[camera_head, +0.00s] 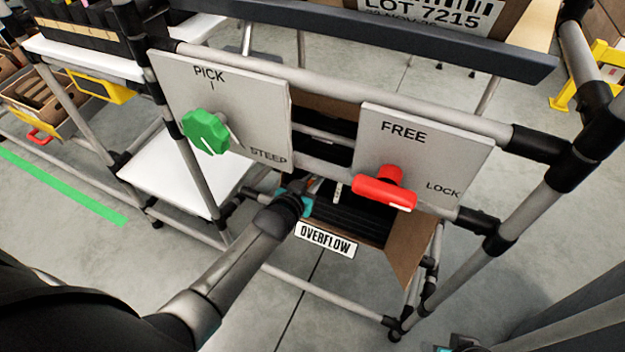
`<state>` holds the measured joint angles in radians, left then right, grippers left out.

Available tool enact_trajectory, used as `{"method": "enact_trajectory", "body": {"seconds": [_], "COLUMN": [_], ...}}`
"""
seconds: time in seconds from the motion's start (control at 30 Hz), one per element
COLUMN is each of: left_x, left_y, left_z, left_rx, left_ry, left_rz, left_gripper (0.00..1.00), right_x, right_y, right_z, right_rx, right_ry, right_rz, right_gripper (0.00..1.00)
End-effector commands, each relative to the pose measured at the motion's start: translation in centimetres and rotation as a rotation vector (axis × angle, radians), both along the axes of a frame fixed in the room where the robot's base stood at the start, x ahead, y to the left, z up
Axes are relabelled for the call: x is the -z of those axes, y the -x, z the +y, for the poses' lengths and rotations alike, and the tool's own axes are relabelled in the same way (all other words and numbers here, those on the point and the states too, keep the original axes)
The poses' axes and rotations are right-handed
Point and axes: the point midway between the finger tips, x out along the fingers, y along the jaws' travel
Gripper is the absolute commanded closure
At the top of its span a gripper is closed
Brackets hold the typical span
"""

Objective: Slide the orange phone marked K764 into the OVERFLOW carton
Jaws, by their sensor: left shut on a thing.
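The OVERFLOW carton (410,248) is a tilted brown carton low behind the two panels, with a white OVERFLOW label (326,239) on its front edge. Dark ribbed contents or slots show inside it. My left gripper (314,188) reaches to the carton's left part, just above the label, and is shut.
A panel with a green knob (205,132), marked PICK and STEEP, stands left above my arm. A panel with a red handle (385,191), marked FREE and LOCK, hangs over the carton's right part. Grey pipes frame the opening. A white shelf (180,180) is at left.

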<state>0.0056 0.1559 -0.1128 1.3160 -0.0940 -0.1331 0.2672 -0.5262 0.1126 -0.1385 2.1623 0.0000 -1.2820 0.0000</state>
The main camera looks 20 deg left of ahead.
Motion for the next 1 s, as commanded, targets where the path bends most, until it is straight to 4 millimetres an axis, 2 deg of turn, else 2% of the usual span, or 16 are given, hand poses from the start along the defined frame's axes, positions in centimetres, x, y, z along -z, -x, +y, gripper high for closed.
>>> {"method": "enact_trajectory", "body": {"seconds": [1.0], "left_x": [1.1], "left_y": [-2.4], "left_z": [0.0], "left_rx": [0.0], "left_ry": [0.0], "left_rz": [-0.001], "left_gripper": [1.0], "right_x": [2.0], "right_y": [0.0], "right_z": [0.0], "right_rx": [0.0], "right_ry": [0.0], "right_rz": [0.0], "right_gripper": [0.5]}}
